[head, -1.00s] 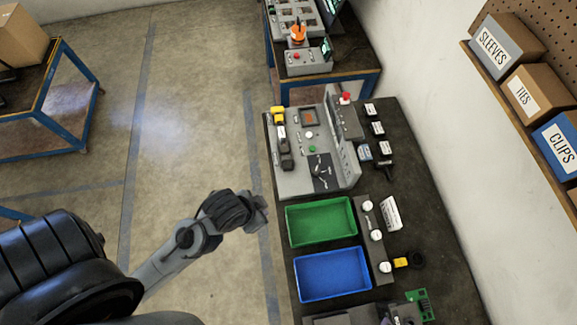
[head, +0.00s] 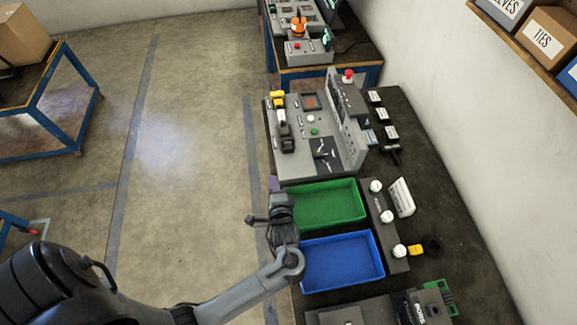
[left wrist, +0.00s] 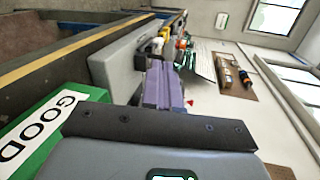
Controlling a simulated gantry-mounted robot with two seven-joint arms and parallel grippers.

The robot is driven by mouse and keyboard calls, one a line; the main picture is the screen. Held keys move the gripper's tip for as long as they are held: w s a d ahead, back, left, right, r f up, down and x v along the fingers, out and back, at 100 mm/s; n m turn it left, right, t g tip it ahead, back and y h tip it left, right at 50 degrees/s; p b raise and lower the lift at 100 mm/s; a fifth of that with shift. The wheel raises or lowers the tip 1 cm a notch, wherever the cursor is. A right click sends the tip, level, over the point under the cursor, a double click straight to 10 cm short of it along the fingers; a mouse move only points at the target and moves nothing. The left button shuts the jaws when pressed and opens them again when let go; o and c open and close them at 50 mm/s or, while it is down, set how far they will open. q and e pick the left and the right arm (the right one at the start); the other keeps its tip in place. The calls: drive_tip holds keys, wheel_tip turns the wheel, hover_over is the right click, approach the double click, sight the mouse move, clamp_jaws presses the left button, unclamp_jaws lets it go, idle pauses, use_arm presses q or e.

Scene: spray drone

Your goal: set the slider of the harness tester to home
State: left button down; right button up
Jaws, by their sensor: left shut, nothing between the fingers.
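The harness tester (head: 300,165) is a grey panel on the bench in the head view, with a raised wall on its right, a white and a green button, and a dark patch. A dark lever-like part (head: 285,135) stands along its left side; I cannot tell which part is the slider. My left gripper (head: 275,184) is at the bench's left edge, beside the green bin and just short of the tester's near left corner. Its purple fingers (left wrist: 163,85) are shut and empty in the left wrist view, with the grey tester (left wrist: 115,60) beyond. My right gripper is not in view.
The green bin (head: 360,218), labelled GOOD in the left wrist view (left wrist: 40,128), and the blue bin (head: 378,278) sit nearer than the tester. A strip with white knobs (head: 388,235) runs beside them. Open floor (head: 190,200) lies left of the bench.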

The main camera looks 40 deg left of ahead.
use_arm(q)
drive_tip(key=w+d+n+t+b, duration=0.1)
drive_tip(key=w+d+b, duration=0.2)
drive_tip(key=w, duration=0.3)
drive_tip(key=shift+w+d+b, duration=0.35)
drive_tip(key=shift+d+b, duration=0.05)
drive_tip(key=shift+b, duration=0.3)
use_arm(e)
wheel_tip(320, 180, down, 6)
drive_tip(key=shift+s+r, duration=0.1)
use_arm(q)
drive_tip(key=shift+r, duration=0.1)
drive_tip(key=b, duration=0.2)
approach(288, 145)
drive_tip(key=w+a+r, duration=0.2)
drive_tip(key=a, duration=0.1)
drive_tip(key=w+a+r, duration=0.1)
drive_tip(key=shift+w+a, duration=0.25)
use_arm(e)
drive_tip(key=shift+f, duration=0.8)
